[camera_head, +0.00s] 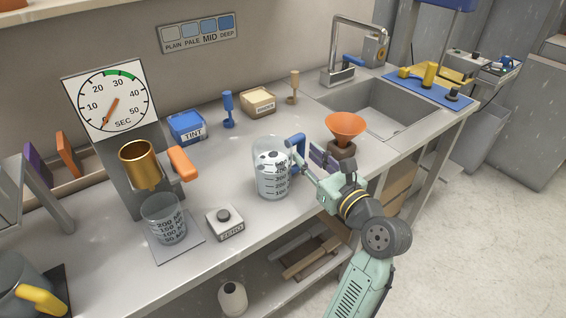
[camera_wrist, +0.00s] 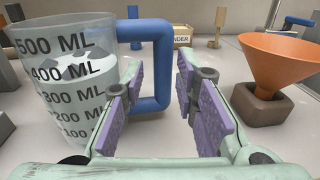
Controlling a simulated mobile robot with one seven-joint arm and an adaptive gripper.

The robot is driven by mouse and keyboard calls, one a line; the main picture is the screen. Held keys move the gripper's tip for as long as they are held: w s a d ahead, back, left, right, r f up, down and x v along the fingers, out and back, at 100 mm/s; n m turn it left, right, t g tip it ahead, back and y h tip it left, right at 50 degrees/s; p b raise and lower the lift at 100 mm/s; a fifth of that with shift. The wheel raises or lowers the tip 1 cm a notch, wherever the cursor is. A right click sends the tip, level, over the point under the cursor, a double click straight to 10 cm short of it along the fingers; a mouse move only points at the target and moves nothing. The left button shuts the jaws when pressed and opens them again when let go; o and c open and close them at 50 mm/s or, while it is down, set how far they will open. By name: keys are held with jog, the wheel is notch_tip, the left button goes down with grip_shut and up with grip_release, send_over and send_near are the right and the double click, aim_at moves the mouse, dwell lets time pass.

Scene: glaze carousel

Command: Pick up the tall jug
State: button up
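The tall jug (camera_head: 270,182) is a clear measuring jug with a blue handle (camera_head: 296,145) and stands upright on the bench. In the wrist view the jug (camera_wrist: 65,85) fills the left side, with marks up to 500 ML. My gripper (camera_head: 311,168) is beside the jug on its handle side. In the wrist view my gripper (camera_wrist: 163,95) is open, its purple pads apart. The upright bar of the handle shows in the gap between the pads, with space on the right. The left finger hides part of the handle's lower end.
An orange funnel (camera_head: 345,126) in a brown block stands close to my gripper's right. A small beaker (camera_head: 165,222) and the ZERO box (camera_head: 225,222) are at left. Behind stand a BINDER box (camera_head: 258,101) and a TINT box (camera_head: 187,127). The sink (camera_head: 375,108) is at back right.

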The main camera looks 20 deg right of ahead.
aim_at(303, 151)
jog(key=x, duration=0.4)
jog(key=shift+w+d+p, duration=0.1)
jog(key=shift+w+p, duration=0.1)
jog(key=shift+p, duration=0.15)
jog(key=shift+c, duration=0.2)
grip_shut()
dwell(0.3)
